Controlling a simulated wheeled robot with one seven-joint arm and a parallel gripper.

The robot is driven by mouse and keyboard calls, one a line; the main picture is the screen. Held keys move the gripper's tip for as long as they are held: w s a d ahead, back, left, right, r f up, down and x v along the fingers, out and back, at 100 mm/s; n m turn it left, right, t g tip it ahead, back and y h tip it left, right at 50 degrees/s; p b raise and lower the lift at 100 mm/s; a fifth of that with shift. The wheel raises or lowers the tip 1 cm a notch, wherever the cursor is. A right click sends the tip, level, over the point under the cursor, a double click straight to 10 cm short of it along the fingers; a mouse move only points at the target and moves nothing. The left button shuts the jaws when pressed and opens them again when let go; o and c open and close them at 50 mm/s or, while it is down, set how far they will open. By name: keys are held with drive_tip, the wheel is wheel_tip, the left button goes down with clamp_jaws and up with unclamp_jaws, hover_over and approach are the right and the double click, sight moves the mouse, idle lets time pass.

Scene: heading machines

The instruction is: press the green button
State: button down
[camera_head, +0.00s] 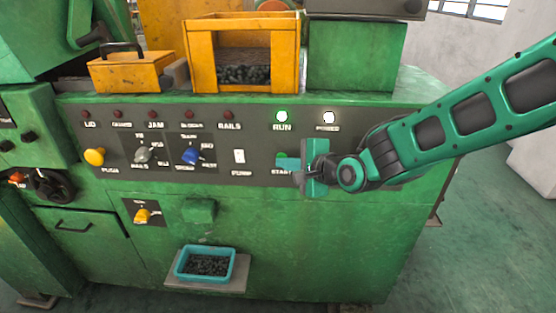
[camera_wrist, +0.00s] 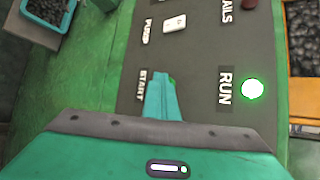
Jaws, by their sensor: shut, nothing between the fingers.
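The START label (camera_wrist: 143,85) is on the dark control panel, and a small green sliver of the green button (camera_wrist: 172,81) shows at the tip of my fingers in the wrist view. My gripper (camera_head: 285,162) is shut and empty, its fingertips at the panel right by the START label. My gripper also shows in the wrist view (camera_wrist: 161,88), with the teal fingers covering most of the button. I cannot tell how far the button is pushed in. The RUN lamp (camera_head: 282,116) glows green above; it also shows in the wrist view (camera_wrist: 252,89).
The panel also carries a white PUMP switch (camera_head: 239,156), a blue knob (camera_head: 190,155), a grey knob (camera_head: 143,154) and a yellow push button (camera_head: 94,157). A white lamp (camera_head: 329,117) is lit to the right. A blue tray (camera_head: 183,277) sits low in front.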

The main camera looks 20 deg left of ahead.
drive_tip(key=shift+s+d, duration=0.1)
drive_tip(key=shift+s, duration=0.2)
drive_tip(key=s+d, duration=0.1)
drive_tip(key=s, duration=0.5)
drive_tip(key=shift+d, duration=0.2)
idle(0.3)
drive_tip(key=shift+w, duration=0.1)
idle(0.3)
